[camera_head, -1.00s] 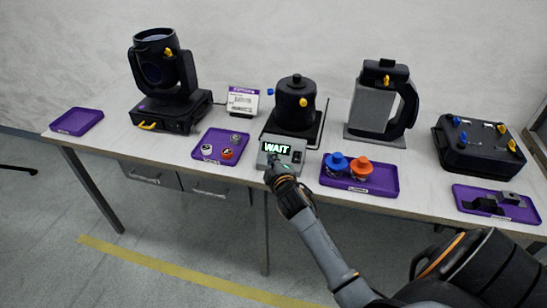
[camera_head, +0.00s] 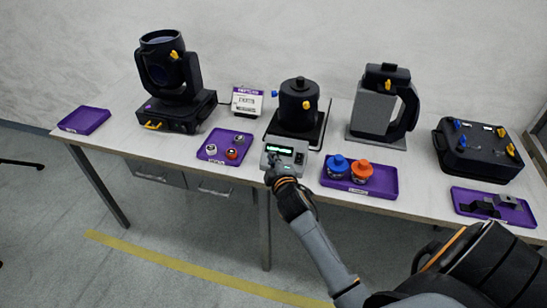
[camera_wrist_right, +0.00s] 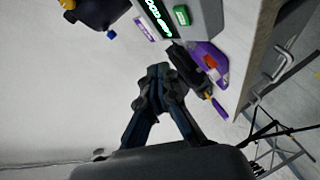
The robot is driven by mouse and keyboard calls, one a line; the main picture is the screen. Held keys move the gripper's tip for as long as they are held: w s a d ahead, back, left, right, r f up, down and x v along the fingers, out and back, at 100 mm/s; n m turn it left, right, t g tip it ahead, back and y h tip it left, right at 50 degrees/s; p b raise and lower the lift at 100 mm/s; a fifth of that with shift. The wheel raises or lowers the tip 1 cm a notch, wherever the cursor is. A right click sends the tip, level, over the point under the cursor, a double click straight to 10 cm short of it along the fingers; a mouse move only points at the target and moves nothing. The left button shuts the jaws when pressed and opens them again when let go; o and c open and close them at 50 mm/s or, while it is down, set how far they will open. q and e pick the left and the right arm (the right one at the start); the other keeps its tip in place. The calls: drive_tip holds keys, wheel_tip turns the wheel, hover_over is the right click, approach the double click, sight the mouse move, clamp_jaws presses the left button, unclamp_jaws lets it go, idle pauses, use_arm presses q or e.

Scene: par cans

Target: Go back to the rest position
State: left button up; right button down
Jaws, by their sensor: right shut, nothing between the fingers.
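My right gripper (camera_head: 275,165) is shut and empty. In the head view its fingertips are at the front of the grey box with a lit green display (camera_head: 285,152); I cannot tell whether they touch it. In the right wrist view the closed fingers (camera_wrist_right: 158,75) point toward the box (camera_wrist_right: 203,18), with a gap in the picture between them and its display. My right arm reaches forward from the lower right. My left gripper is not in view.
The table (camera_head: 225,112) holds a moving-head light (camera_head: 170,80), a black can (camera_head: 298,103), a grey-and-black fixture (camera_head: 378,105) and a black case (camera_head: 480,148). Purple trays (camera_head: 378,190) line the front edge. The floor (camera_head: 170,225) before the table is mostly clear.

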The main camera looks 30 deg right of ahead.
drive_tip(key=s+a+f+m+g+y, duration=0.25)
drive_tip(key=s+a+g, duration=0.2)
drive_tip(key=s, duration=0.65)
drive_tip(key=s+a+f+m+g+y, duration=0.1)
drive_tip(key=s+a+f+m+g, duration=0.15)
drive_tip(key=s+a, duration=0.6)
drive_tip(key=s+a+f+m+g+y, duration=0.2)
drive_tip(key=s+a+m+g, duration=0.15)
drive_tip(key=s, duration=1.05)
wheel_tip(320, 180, down, 25)
drive_tip(key=g, duration=0.2)
drive_tip(key=s+d+f, duration=0.3)
drive_tip(key=s+f, duration=1.4)
drive_tip(key=shift+s+d+n+g, duration=0.2)
drive_tip(key=shift+s+n+g, duration=0.1)
drive_tip(key=shift+n+g, duration=0.15)
